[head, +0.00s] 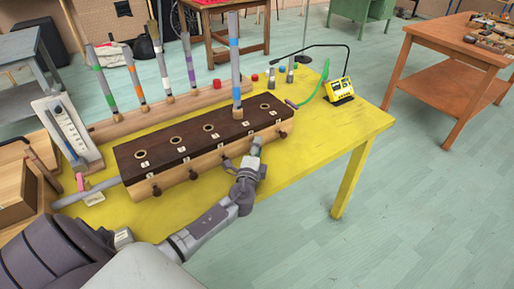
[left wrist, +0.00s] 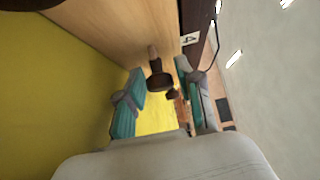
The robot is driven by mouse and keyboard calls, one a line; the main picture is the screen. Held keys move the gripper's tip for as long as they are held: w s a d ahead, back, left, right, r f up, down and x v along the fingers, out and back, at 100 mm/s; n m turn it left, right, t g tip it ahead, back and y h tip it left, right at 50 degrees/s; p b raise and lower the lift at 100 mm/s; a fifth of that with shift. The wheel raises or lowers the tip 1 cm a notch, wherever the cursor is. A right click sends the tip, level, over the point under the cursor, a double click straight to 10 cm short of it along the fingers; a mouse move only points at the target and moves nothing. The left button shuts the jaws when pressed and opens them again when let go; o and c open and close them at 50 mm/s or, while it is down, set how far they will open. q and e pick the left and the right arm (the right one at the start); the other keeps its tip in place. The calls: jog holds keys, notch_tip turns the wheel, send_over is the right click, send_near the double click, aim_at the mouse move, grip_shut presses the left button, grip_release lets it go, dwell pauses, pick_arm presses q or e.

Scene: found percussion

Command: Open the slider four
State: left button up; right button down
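A long wooden wind chest (head: 200,160) with a dark top lies on the yellow table. Its top has a row of holes, and a grey pipe with a blue band (head: 235,60) stands in the fourth. Dark slider knobs stick out along the front. My left gripper (head: 255,146) is at the fourth knob, which it mostly hides in the head view. In the left wrist view the dark knob of slider four (left wrist: 160,80) lies between the open teal fingers, with gaps on both sides, near the label 4 (left wrist: 189,39). My right gripper is out of view.
Behind the chest a wooden rack (head: 160,112) holds several colour-banded pipes. A white gauge panel (head: 68,130) is at the left. The table (head: 325,140) is clear right of the gripper.

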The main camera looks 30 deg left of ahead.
pick_arm(q)
grip_shut()
jog(key=shift+s+d, duration=0.3)
jog(key=shift+d, duration=0.45)
jog(key=shift+s+d, duration=0.3)
jog(key=shift+d, duration=0.4)
grip_release()
